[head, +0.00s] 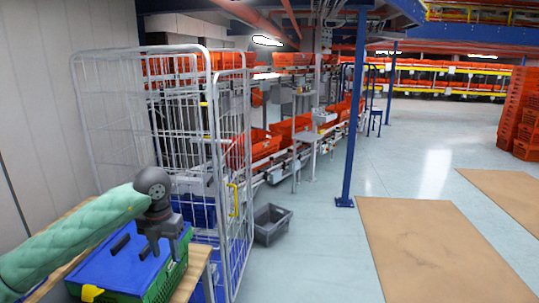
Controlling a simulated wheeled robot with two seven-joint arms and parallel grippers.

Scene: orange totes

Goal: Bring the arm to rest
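My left arm, in a green padded sleeve, comes in from the lower left of the head view. My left gripper (163,248) points down above a green crate (164,284) with a blue top (112,272). Its two dark fingers look spread, with nothing visible between them. Whether the fingertips touch the blue top is hard to tell. My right gripper is not in view.
The crate sits on a wooden table (199,268) at the lower left. A wire roll cage (228,130) stands close behind it. A grey bin (271,225) is on the floor. A blue post (352,130) stands mid-view. Orange totes (519,112) are stacked at right.

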